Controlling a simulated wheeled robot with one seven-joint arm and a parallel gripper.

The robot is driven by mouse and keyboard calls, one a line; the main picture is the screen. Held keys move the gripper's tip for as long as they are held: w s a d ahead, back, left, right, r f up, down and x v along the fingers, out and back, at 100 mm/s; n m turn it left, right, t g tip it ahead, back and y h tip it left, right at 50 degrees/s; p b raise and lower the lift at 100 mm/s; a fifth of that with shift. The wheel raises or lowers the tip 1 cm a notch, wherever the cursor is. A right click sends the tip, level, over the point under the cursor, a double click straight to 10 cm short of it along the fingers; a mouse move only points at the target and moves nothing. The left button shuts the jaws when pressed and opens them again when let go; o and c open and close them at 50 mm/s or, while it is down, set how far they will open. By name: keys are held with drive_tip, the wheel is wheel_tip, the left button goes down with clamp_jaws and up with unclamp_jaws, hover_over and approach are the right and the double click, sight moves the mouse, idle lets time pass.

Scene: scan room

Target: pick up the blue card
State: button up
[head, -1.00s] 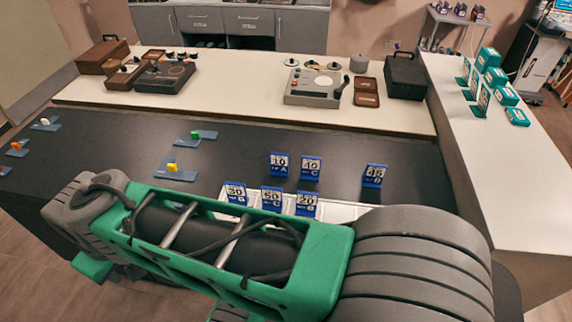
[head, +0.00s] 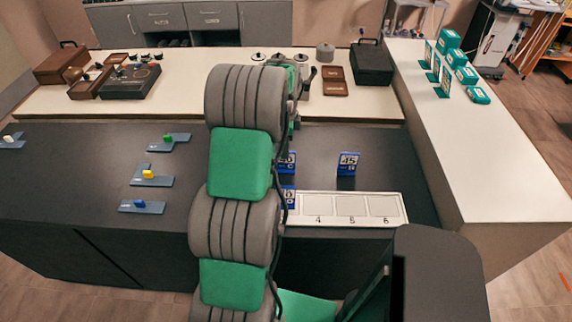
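One blue card (head: 348,163) marked 15 stands clear, right of my arm. A second blue card (head: 288,161), marked C, is partly hidden behind my arm. A third blue card (head: 290,198) in front of it is also mostly covered. My green and grey arm stands up across the middle of the head view. My gripper cannot be made out, so its state and any contact are hidden. A small blue piece (head: 140,204) sits on a grey-blue plate at the left.
A white strip (head: 318,206) with numbered slots lies at the counter's front; slots 4, 5 and 6 are empty. Plates with a yellow piece (head: 148,174) and a green piece (head: 168,139) lie left. Teal boxes (head: 467,75) stand on the right counter. The counter between the plates and my arm is clear.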

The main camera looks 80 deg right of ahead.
sight(286, 168)
wheel_tip(286, 168, down, 6)
drive_tip(key=shift+s+r+p, duration=0.15)
drive_tip(key=shift+p, duration=0.7)
clamp_jaws()
